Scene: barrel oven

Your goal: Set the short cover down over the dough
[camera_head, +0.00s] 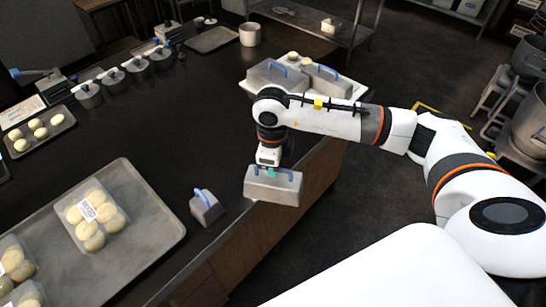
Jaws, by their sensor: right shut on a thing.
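My right gripper (269,166) points down and is shut on the top of a grey box-shaped cover (273,188). The cover hangs level by the counter's front edge; whether it touches the counter I cannot tell. A smaller grey cover with a blue handle (206,208) stands on the counter to its left. Farther back, two longer grey covers with blue handles, a left one (272,76) and a right one (327,82), sit on a white board (247,87). Pale dough balls (293,56) show behind them. My left gripper is out of view.
A large grey tray (150,220) with packed dough balls (91,213) lies at the left front. The counter's middle is clear.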

